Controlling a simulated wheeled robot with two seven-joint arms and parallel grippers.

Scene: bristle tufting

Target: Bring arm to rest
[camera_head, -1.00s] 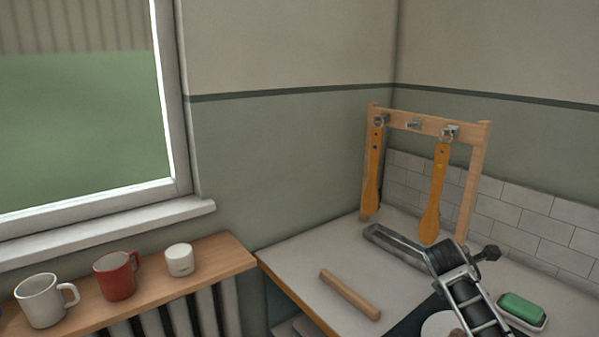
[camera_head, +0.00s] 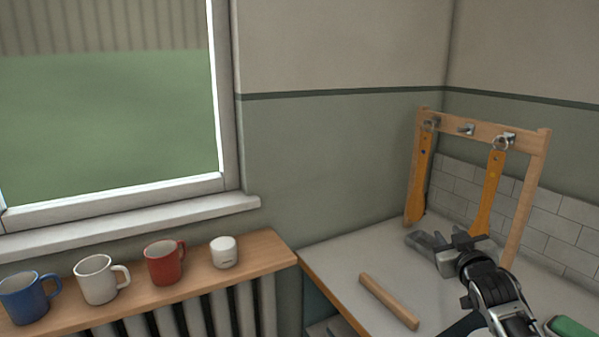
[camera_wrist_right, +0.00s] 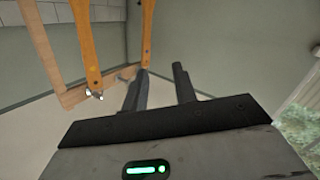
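My right gripper (camera_head: 424,241) is open and empty in the head view, over the counter (camera_head: 345,250) and in front of the wooden rack (camera_head: 532,195). The right wrist view shows its two dark fingers (camera_wrist_right: 160,72) apart with nothing between them. An orange tool (camera_head: 421,165) hangs from the rack's left hook and another orange tool (camera_head: 489,190) from its right hook, each by a ring. The middle hook (camera_head: 466,130) is bare. The gripper hides the lower end of the right tool. My left gripper is not in view.
A wooden bar (camera_head: 389,301) lies on the counter near its front. A green block (camera_head: 570,328) is at the lower right edge. Blue (camera_head: 24,298), white (camera_head: 97,280) and red (camera_head: 162,263) mugs and a small white pot (camera_head: 223,252) stand on the wooden shelf (camera_head: 275,249).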

